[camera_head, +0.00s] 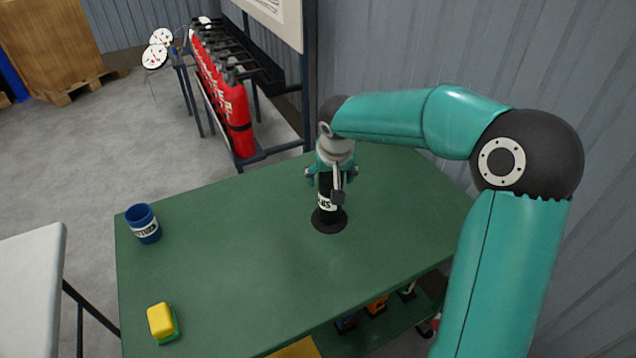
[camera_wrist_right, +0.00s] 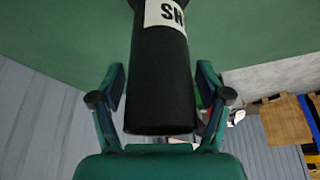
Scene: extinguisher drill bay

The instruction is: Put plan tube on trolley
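The plan tube (camera_head: 327,203) is a black cylinder with a white lettered label. It stands upright in a round black base (camera_head: 329,222) on the green top (camera_head: 240,250). My right gripper (camera_head: 331,178) points down over its upper end. In the right wrist view the tube (camera_wrist_right: 160,85) lies between the two fingers of my right gripper (camera_wrist_right: 160,88), with narrow gaps visible on both sides, so the fingers look open around it. I cannot tell for sure which surface is the trolley. My left gripper is not in view.
A blue labelled cup (camera_head: 143,224) and a yellow and green sponge (camera_head: 162,322) stand on the green top's left side. A pale grey table (camera_head: 30,285) is at far left. Red extinguishers (camera_head: 222,95) hang on a rack behind. The green top's middle is clear.

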